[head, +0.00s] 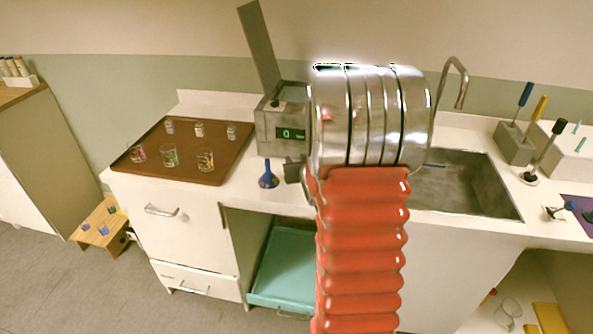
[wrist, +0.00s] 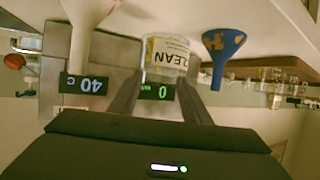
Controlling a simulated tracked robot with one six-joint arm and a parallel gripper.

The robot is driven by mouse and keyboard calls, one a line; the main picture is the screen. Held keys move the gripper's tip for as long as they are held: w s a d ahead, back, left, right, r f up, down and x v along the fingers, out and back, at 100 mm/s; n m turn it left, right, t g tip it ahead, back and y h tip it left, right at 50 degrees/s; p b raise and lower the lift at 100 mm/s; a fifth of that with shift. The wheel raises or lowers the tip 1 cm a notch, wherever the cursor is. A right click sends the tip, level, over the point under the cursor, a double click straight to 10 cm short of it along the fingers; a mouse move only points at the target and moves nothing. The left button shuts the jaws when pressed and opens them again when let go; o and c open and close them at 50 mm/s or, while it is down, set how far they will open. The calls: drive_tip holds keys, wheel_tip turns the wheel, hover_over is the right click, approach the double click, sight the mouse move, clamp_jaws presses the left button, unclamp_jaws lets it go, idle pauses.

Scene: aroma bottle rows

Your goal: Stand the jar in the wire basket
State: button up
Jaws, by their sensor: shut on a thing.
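A clear glass jar (wrist: 166,56) with a white label reading "CLEAN" shows in the wrist view, between the fingertips of my gripper (wrist: 162,78). The gripper is shut on the jar. In the head view my arm hides the jar and most of my gripper. I cannot pick out the wire basket in either view.
A blue funnel (head: 268,175) stands on the counter; it also shows in the wrist view (wrist: 221,52). A grey device with a display (head: 285,133) stands behind it. A brown tray (head: 170,173) holds several glasses and small jars. A sink (head: 465,185) is at right.

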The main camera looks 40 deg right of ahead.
drive_tip(key=shift+f, duration=1.5)
drive_tip(key=o, duration=1.2)
drive_tip(key=shift+f, duration=0.1)
drive_tip(key=shift+s+a+r, duration=0.1)
drive_tip(key=shift+s+r, duration=0.05)
drive_tip(key=shift+r, duration=0.05)
drive_tip(key=shift+v, duration=5.85)
